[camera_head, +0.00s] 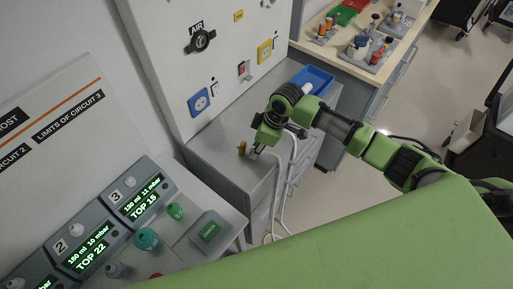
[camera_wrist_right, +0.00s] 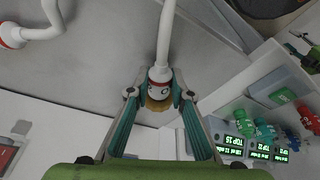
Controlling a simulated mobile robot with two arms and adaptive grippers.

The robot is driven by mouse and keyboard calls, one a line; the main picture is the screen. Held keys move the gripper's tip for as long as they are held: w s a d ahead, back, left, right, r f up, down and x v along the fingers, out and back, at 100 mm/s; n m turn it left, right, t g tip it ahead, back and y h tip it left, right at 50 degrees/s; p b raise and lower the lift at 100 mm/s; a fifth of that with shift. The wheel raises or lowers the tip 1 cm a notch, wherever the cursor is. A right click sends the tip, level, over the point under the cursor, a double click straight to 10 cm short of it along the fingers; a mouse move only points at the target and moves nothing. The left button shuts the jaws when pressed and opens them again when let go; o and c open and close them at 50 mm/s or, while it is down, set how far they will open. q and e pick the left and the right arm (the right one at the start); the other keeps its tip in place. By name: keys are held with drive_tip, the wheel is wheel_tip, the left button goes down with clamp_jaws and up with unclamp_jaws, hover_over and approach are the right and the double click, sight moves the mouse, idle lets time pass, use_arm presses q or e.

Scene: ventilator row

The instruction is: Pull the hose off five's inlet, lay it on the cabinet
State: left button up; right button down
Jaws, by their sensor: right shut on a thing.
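My right gripper (camera_head: 257,152) is over the grey cabinet top (camera_head: 217,143) in the head view. In the right wrist view its fingers (camera_wrist_right: 159,96) are shut on the end of a white hose (camera_wrist_right: 166,35), at a white connector (camera_wrist_right: 160,74) with a red band and a brass-coloured part. Whether this end touches the cabinet cannot be told. White hose (camera_head: 278,200) hangs over the cabinet's front edge in the head view. Another white hose end with a red band (camera_wrist_right: 12,35) shows in the wrist view. Five and its inlet are not identifiable. My left gripper is not in view.
A brass-coloured piece (camera_head: 242,148) shows beside the gripper. A blue tray (camera_head: 313,79) is at the cabinet's far end. The wall panel (camera_head: 165,40) with an AIR knob (camera_head: 201,40) rises behind. Ventilators 2 (camera_head: 84,245) and 3 (camera_head: 137,195) stand lower left.

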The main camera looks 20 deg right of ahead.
drive_tip(key=c, duration=1.7)
unclamp_jaws()
drive_tip(key=p+v, duration=0.2)
drive_tip(key=v, duration=0.4)
drive_tip(key=a+p+v, duration=0.1)
drive_tip(key=p+v, duration=0.2)
drive_tip(key=v, duration=0.4)
drive_tip(key=w+p+v, duration=0.1)
drive_tip(key=p+v, duration=0.2)
drive_tip(key=v, duration=0.3)
drive_tip(key=shift+a+r, duration=0.3)
drive_tip(key=shift+r, duration=0.35)
